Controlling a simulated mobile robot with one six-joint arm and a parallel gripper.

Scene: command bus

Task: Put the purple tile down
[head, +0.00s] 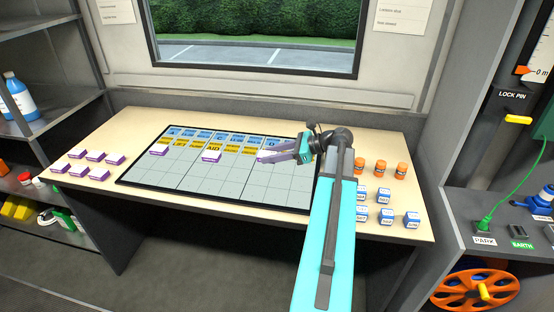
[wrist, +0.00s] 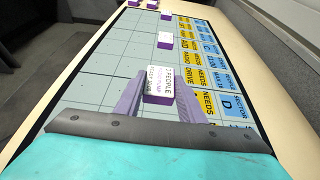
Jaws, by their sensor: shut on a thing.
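My gripper (head: 266,156) is shut on a purple tile with a white printed top, over the right part of the gridded board (head: 150,178). In the wrist view the purple tile (wrist: 158,84) sits between the fingertips, with the word PEOPLE readable on its top. It is close over or on a grid cell beside the yellow NEEDS labels; I cannot tell whether it touches the board. Two other purple tiles, one at the left (head: 159,151) and one nearer the middle (head: 211,157), lie on the board below the yellow labels.
Several purple tiles (head: 88,165) lie on the table left of the board. Orange-capped pieces (head: 380,167) and blue-and-white blocks (head: 385,216) stand at the right beyond my arm. The board's lower rows are bare. A grey cabinet with an orange reel (head: 470,290) stands at the right.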

